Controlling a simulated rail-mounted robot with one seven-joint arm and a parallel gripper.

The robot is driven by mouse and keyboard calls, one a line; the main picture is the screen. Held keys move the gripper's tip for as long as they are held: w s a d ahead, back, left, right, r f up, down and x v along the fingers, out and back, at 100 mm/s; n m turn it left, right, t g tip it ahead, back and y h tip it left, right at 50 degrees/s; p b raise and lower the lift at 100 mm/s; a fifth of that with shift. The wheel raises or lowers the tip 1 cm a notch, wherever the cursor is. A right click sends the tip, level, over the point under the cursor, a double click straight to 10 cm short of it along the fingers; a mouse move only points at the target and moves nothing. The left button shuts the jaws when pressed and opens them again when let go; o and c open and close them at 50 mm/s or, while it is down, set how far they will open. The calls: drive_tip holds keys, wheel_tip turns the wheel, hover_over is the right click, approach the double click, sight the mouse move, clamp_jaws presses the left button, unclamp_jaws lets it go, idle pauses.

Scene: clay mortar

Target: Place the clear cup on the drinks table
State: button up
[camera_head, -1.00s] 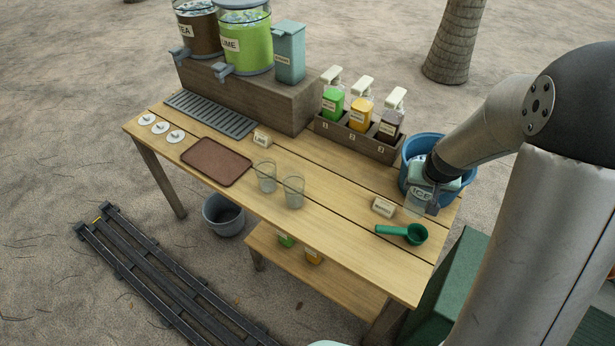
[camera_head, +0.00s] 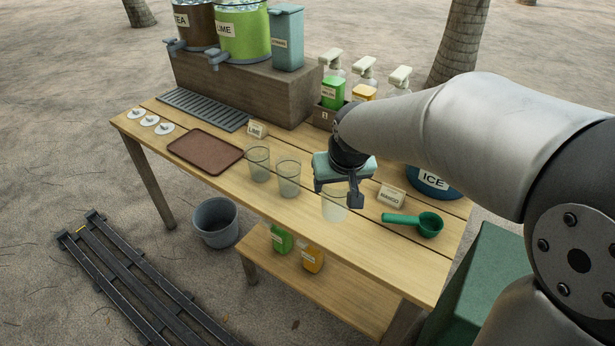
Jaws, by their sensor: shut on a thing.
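A clear cup (camera_head: 334,207) is in my gripper (camera_head: 338,197), over the right half of the wooden drinks table (camera_head: 395,262). My gripper is shut on the cup, which hangs upright below it. I cannot tell whether the cup's base touches the tabletop. Two other clear cups, one (camera_head: 258,165) near the tray and one (camera_head: 288,179) just left of the held cup, stand on the table. My arm and gripper hide part of the table behind them.
A green scoop (camera_head: 428,225) and a MANGO card (camera_head: 391,197) lie right of the held cup. A blue ICE bucket (camera_head: 434,184) is partly hidden by my arm. A brown tray (camera_head: 205,149), a LIME card (camera_head: 257,129) and pump bottles (camera_head: 333,90) stand farther back. The front middle is clear.

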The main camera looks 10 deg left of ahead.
drive_tip(key=shift+w+a+f, duration=0.4)
drive_tip(key=shift+w+f, duration=1.55)
drive_tip(key=shift+f, duration=0.05)
drive_tip(key=shift+w+a+f, duration=0.45)
drive_tip(key=shift+w+f, duration=1.5)
drive_tip(key=shift+f, duration=0.1)
drive_tip(key=shift+w+a+f, duration=0.4)
drive_tip(key=shift+w+f, duration=1.55)
drive_tip(key=shift+f, duration=0.05)
drive_tip(key=shift+f, duration=0.15)
drive_tip(key=o, duration=0.9)
drive_tip(key=shift+o, duration=0.2)
